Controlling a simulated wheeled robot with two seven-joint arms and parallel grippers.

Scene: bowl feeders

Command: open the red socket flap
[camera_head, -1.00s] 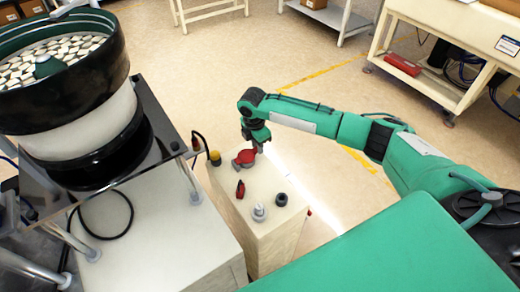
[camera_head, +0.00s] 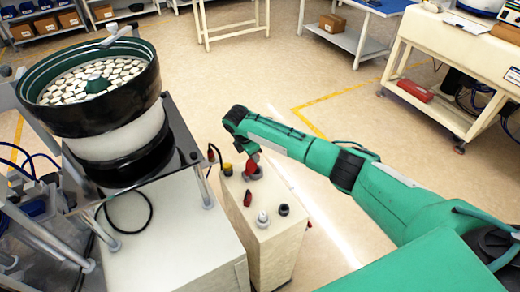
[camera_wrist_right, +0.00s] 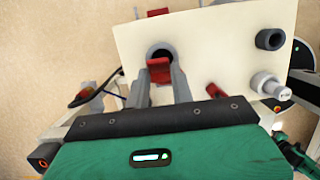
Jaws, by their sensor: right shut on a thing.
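The red socket flap (camera_head: 252,163) stands raised at a slant over its socket, on top of a cream box (camera_head: 262,232). In the right wrist view, the flap (camera_wrist_right: 159,70) sits between the fingers of my right gripper (camera_wrist_right: 159,88), which is shut on it. The round dark socket opening (camera_wrist_right: 162,50) shows just beyond the flap. In the head view, the right gripper (camera_head: 246,150) is partly hidden by its own wrist above the flap. My left gripper is in no view.
A bowl feeder (camera_head: 92,88) stands to the left.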

